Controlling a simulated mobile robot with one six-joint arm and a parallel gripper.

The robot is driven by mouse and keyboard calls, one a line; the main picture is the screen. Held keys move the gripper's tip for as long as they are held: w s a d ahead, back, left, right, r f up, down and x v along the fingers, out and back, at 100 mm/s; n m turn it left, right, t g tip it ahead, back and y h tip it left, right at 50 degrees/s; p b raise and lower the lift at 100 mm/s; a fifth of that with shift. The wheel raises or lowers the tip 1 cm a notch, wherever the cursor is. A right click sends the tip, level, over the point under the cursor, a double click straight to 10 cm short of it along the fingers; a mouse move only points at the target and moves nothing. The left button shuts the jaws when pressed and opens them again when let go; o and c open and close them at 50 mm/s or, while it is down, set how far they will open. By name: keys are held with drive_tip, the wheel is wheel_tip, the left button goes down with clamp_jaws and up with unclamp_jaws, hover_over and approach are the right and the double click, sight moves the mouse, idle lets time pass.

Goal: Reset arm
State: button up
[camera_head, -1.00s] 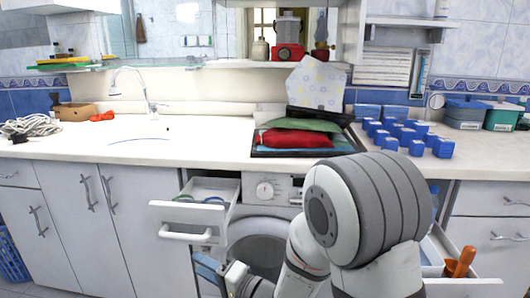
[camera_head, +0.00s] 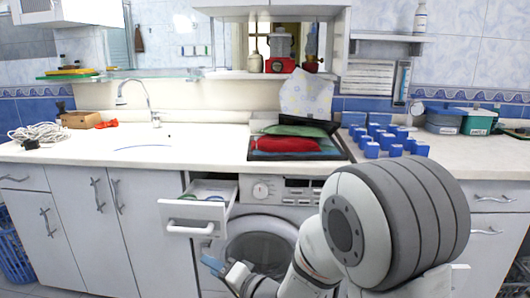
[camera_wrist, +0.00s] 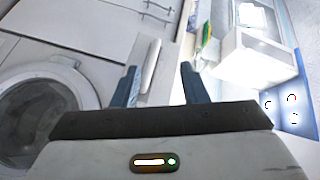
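My gripper (camera_head: 226,272) is low in front of the washing machine (camera_head: 262,232), below the pulled-out detergent drawer (camera_head: 196,222). In the wrist view my gripper (camera_wrist: 158,88) shows two blue fingers spread apart with nothing held between them. The white drawer handle (camera_wrist: 151,65) appears beyond the gap between the fingers. My arm bends up to a large grey and white joint at the lower right of the head view. It hides part of the cabinets behind it.
The counter (camera_head: 185,150) holds a tray with red and green cloths (camera_head: 290,143), several blue cubes (camera_head: 385,138), and a coiled white cord (camera_head: 40,132). Shut cabinet doors (camera_head: 90,220) stand at the left. The floor in front is mostly out of view.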

drive_tip(key=w+d+r+h+p, duration=0.1)
drive_tip(key=d+r+h+p, duration=0.5)
drive_tip(key=d, duration=0.3)
drive_tip(key=d+r+h+p, duration=0.5)
drive_tip(key=d+r, duration=0.1)
drive_tip(key=d, duration=0.3)
drive_tip(key=s+d+r+n+g+h+p, duration=0.1)
drive_tip(key=s+d+r+g+p, duration=0.2)
drive_tip(key=s, duration=0.6)
drive_tip(key=s+d+r+n+g+h+p, duration=0.1)
drive_tip(key=s+d+r+g+p, duration=0.3)
drive_tip(key=s+r+p, duration=0.3)
drive_tip(key=s+d+r, duration=0.1)
drive_tip(key=s+r, duration=0.1)
drive_tip(key=s, duration=0.1)
drive_tip(key=shift+d+n+h+p, duration=0.35)
drive_tip(key=shift+d+n+h, duration=0.05)
